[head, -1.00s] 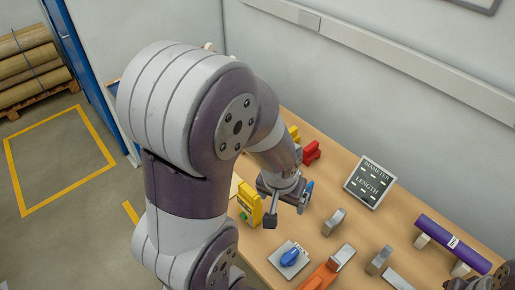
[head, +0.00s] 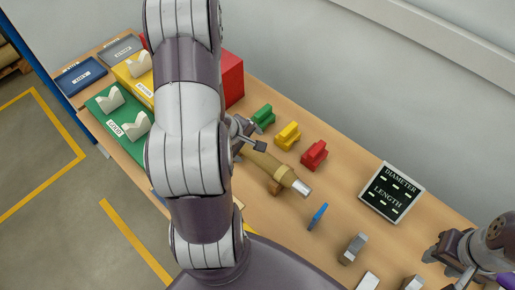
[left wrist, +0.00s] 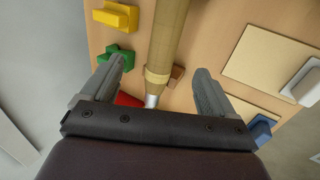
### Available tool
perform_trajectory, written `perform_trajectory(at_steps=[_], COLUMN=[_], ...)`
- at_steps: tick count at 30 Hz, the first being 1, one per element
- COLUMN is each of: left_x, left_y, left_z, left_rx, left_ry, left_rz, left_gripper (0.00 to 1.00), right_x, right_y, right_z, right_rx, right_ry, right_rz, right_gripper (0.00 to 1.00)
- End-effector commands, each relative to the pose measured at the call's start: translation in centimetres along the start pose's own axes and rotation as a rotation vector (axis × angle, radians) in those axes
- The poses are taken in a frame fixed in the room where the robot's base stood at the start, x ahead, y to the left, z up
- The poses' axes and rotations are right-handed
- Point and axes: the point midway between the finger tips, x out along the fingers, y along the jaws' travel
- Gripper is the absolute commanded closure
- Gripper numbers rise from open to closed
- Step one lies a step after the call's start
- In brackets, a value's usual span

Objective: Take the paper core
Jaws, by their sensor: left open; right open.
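The paper core (head: 268,165) is a tan tube with a paler band and a silver end. It lies at a slant on a small brown support (head: 274,187) on the bench, its far end hidden behind my left arm. My left gripper (head: 249,136) is open near the hidden end. In the left wrist view the core (left wrist: 169,35) runs between the two spread fingers (left wrist: 160,75), neither visibly touching it. My right gripper (head: 445,268) is open at the lower right, away from the core, by a partly hidden purple roll (head: 466,282).
Green (head: 263,117), yellow (head: 288,135) and red (head: 314,155) blocks stand just behind the core. A blue piece (head: 318,216) stands near its silver end. A diameter and length display (head: 391,192) is to the right. A green tray (head: 103,124) and red box (head: 234,82) are left.

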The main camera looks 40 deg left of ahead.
Motion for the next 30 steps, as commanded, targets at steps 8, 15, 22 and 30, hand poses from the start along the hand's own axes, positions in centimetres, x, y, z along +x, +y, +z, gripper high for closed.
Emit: perform_trajectory(at_steps=[8, 15, 22, 30], left_x=[5.1, 8.8, 12.7, 14.1], left_y=[-1.1, -0.8, -1.0, -0.9], left_z=[0.1, 0.0, -0.1, -0.2], left_rx=[0.0, 0.001, 0.0, 0.0], left_ry=[-0.002, 0.0, -0.001, 0.001], left_rz=[-0.001, 0.0, -0.002, 0.0], left_gripper=[0.12, 0.12, 0.12, 0.12], right_x=[3.5, 4.2, 4.3, 4.4], right_y=[0.0, 0.0, 0.0, 0.0], right_z=[0.5, 0.5, 0.5, 0.5], right_rx=[0.001, 0.0, 0.0, 0.0], right_ry=[0.0, 0.0, 0.001, 0.0], right_rz=[0.0, 0.0, 0.0, 0.0], right_gripper=[0.57, 0.57, 0.57, 0.57])
